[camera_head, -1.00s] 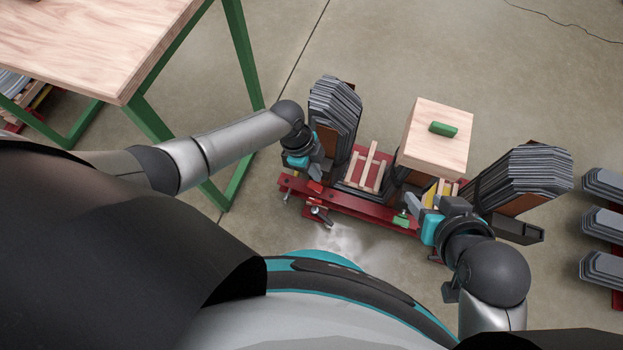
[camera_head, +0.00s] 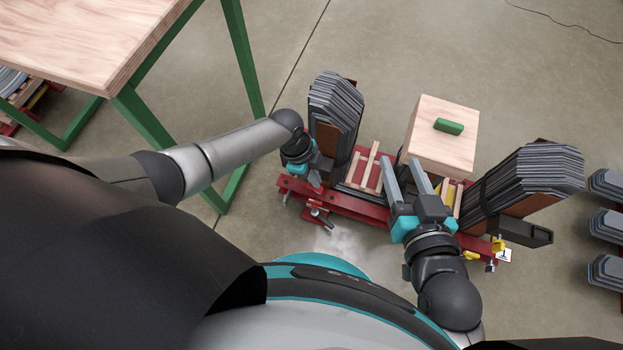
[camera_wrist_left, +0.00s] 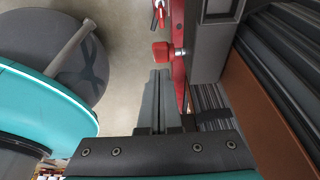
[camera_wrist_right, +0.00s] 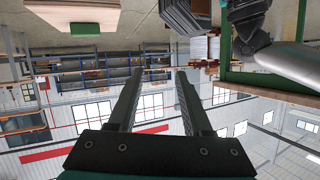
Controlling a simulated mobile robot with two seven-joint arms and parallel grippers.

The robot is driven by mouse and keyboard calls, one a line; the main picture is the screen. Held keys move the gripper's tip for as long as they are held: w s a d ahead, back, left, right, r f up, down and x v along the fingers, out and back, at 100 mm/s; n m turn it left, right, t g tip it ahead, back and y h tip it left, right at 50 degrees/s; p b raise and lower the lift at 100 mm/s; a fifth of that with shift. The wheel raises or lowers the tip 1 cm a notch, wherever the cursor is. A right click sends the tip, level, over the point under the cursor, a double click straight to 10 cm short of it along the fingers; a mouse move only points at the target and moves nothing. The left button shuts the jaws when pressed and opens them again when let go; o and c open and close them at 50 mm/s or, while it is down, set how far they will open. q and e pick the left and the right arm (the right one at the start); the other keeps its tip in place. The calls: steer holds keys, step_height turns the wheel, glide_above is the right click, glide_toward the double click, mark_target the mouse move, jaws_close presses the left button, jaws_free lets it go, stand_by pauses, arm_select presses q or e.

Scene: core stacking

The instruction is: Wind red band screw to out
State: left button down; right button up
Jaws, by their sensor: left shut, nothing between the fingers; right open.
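The red base beam (camera_head: 345,202) runs in front of the core stacks. A red block (camera_wrist_left: 162,50) sticks out from the beam's side in the left wrist view, with a red-and-metal screw part (camera_wrist_left: 158,12) beyond it. I cannot tell which part is the red band screw. A dark clamp handle (camera_head: 321,217) stands at the beam's left front. My left gripper (camera_wrist_left: 160,73) is shut and empty, beside the beam and short of the red block; in the head view its wrist hides much of it. My right gripper (camera_head: 404,165) is open and empty, above the beam's middle, pointing toward the wooden box.
Dark laminated stacks rise at left (camera_head: 335,105) and right (camera_head: 530,180). A wooden box (camera_head: 440,150) with a green handle stands between them. Yellow screws (camera_head: 497,245) sit at the beam's right end. A wooden table (camera_head: 90,45) with green legs is upper left.

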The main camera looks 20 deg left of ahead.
arm_select(q)
steer(key=shift+a+f+b, duration=0.3)
steer(key=shift+f+b, duration=0.05)
steer(key=shift+f, duration=0.2)
steer(key=shift+a+f, duration=0.15)
steer(key=shift+f, duration=0.1)
arm_select(e)
steer(key=shift+s+a+r+m+t+y, duration=0.15)
steer(key=shift+s+a+r+t+y, duration=0.1)
steer(key=shift+a+r+t, duration=0.25)
steer(key=shift+s+a+r+m+t+y, duration=0.15)
steer(key=shift+a+r+t+y, duration=0.1)
steer(key=shift+t, duration=0.45)
